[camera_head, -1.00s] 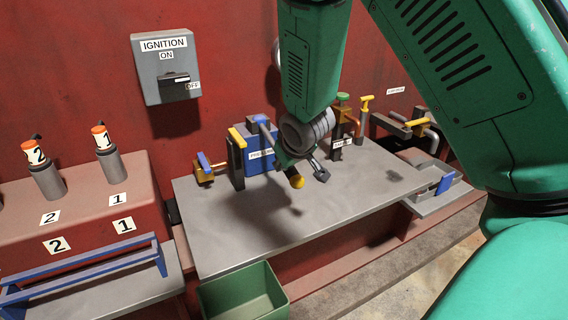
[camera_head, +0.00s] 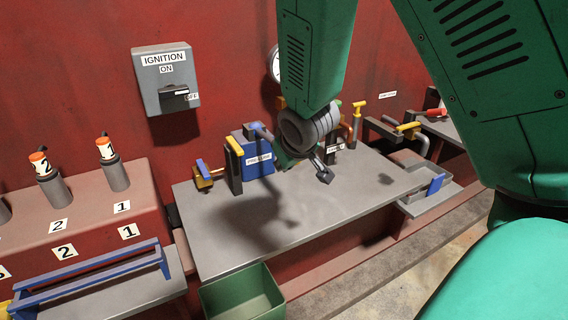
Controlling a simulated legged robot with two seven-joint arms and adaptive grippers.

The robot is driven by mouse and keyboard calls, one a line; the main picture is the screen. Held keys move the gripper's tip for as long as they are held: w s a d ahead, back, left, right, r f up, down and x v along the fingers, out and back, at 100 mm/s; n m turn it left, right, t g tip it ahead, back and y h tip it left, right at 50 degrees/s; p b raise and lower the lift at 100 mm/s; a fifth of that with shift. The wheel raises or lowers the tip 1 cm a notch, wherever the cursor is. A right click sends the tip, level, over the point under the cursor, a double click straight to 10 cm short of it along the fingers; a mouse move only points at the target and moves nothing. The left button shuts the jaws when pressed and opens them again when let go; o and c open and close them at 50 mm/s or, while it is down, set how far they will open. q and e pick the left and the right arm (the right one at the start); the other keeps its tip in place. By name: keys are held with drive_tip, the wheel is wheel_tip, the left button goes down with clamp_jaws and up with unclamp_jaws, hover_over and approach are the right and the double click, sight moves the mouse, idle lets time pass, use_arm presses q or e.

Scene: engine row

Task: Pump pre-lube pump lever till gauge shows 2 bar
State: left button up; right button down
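The blue pre-lube pump (camera_head: 260,165) stands at the back of the grey bench, with a label on its front. A short grey bar (camera_head: 262,131) shows at its top and runs behind my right wrist; the rest of the lever is hidden. The round white gauge (camera_head: 274,65) on the red wall is mostly covered by my arm, so its reading cannot be made out. My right gripper (camera_head: 325,174) hangs over the bench just right of the pump, pointing down. Its fingers are too small and dark to tell open from shut. My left gripper is out of view.
The grey bench (camera_head: 240,235) is clear in front. Yellow-handled valves (camera_head: 357,108) stand behind right, and a yellow-topped lever (camera_head: 235,142) left of the pump. A green bin (camera_head: 240,295) sits below. The ignition box (camera_head: 165,80) is on the wall.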

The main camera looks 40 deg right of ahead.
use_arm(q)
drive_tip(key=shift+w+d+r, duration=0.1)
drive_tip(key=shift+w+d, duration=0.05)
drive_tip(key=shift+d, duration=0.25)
use_arm(e)
drive_tip(key=shift+s+a+r, duration=0.1)
drive_tip(key=shift+s+r, duration=0.25)
drive_tip(key=shift+s, duration=0.3)
drive_tip(key=shift+s+a+r, duration=0.1)
drive_tip(key=shift+s+r, duration=0.2)
drive_tip(key=shift+s, duration=0.3)
drive_tip(key=shift+s+a+r, duration=0.1)
drive_tip(key=shift+s+r, duration=0.25)
drive_tip(key=shift+s, duration=0.3)
drive_tip(key=shift+a, duration=0.1)
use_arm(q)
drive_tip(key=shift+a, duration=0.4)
use_arm(e)
drive_tip(key=shift+a, duration=0.4)
